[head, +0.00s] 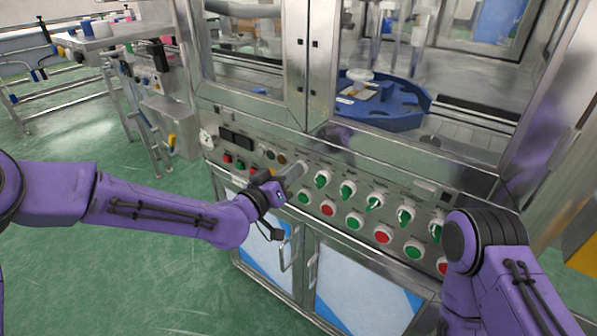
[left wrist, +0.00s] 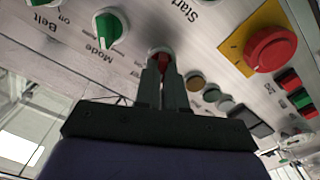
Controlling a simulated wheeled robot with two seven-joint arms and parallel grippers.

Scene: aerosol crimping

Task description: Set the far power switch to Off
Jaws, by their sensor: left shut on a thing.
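My left gripper (head: 296,172) reaches the machine's control panel from the left. In the left wrist view its fingers (left wrist: 163,88) are shut on a red switch knob (left wrist: 164,63) with a pale round base. The label of this knob is not readable, so I cannot confirm by text that it is the far power switch. In the head view the gripper hides this knob. My right gripper is out of view; only part of my right arm shows at the lower right.
Green knobs, including one marked Mode (left wrist: 109,27), sit beside the held knob. A red mushroom button (left wrist: 271,48) on a yellow plate is close by. Green and red round buttons (head: 328,208) line the panel. Cabinet door handles (head: 285,258) stick out below.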

